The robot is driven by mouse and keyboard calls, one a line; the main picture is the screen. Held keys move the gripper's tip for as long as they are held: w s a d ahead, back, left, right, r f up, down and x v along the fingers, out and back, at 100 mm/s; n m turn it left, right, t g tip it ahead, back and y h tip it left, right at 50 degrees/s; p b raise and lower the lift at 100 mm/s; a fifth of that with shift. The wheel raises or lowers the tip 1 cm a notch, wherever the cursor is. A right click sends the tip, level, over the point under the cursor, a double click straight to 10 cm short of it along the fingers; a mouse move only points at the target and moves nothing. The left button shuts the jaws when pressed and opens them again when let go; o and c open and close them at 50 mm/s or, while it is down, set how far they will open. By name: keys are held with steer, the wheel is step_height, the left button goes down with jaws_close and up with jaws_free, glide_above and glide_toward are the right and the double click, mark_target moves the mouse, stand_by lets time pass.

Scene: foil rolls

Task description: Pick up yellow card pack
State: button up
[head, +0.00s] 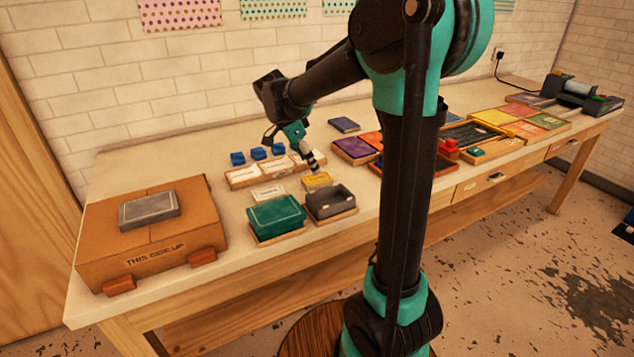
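The dark grey box (331,202) and a green box (275,216) stand in front. A white card pack (268,192) lies left. A wooden tray (247,177) and several blue blocks (258,153) are behind. A cardboard box (150,238) fills the table's left end.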

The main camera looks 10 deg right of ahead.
mark_target(316, 178)
steer(key=shift+s+x, duration=0.15)
steer(key=shift+x, duration=1.4)
steer(key=shift+s+x, duration=0.1)
steer(key=shift+x, duration=1.4)
steer(key=shift+a+f, duration=0.1)
steer(key=shift+f, duration=0.2)
steer(key=shift+c, duration=0.2)
steer(key=c, duration=1.3)
steer(key=shift+o, duration=0.2)
